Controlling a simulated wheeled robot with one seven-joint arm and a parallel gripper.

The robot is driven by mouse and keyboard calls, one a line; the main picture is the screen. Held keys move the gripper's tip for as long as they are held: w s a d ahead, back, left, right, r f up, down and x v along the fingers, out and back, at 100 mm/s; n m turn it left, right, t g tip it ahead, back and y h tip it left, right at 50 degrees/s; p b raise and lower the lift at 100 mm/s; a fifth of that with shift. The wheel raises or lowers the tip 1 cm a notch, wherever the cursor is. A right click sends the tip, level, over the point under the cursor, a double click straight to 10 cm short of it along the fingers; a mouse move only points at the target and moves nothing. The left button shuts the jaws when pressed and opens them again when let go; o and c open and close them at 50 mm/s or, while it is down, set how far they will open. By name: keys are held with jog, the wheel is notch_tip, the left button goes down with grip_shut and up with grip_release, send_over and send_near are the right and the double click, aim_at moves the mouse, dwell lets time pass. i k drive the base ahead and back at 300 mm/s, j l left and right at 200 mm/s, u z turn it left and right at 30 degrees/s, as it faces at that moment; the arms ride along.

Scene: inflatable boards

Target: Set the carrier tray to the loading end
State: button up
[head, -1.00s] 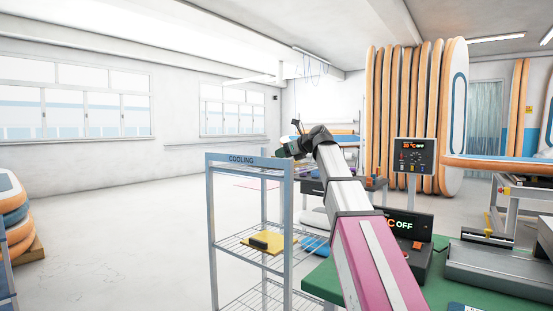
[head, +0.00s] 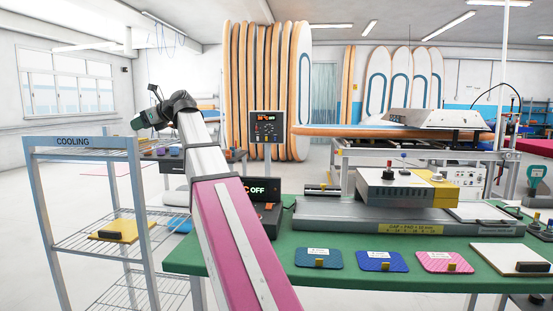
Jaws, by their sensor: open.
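A long grey machine base (head: 385,222) with a yellow label lies on the green bench. A flat pale plate (head: 484,212) sits at its right end; it may be the carrier tray, but I cannot tell for sure. A grey box-shaped head (head: 395,188) with knobs and a yellow block stands over the base's middle. My gripper (head: 140,121) is at the far end of my raised arm, upper left, above and left of the bench and well away from the machine. It is open, with nothing seen in it; its fingertips are small and hard to make out.
The green bench (head: 400,270) holds teal (head: 318,257), blue (head: 382,261) and pink (head: 445,262) pads in front, a white board (head: 515,258) at right and a display box (head: 262,190). A cooling rack (head: 85,143) stands left. Boards (head: 265,90) stand behind.

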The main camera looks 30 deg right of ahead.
aim_at(482, 213)
jog(key=z, duration=2.95)
jog(key=i+j+z, duration=0.1)
jog(key=i, duration=0.25)
jog(key=j, duration=0.1)
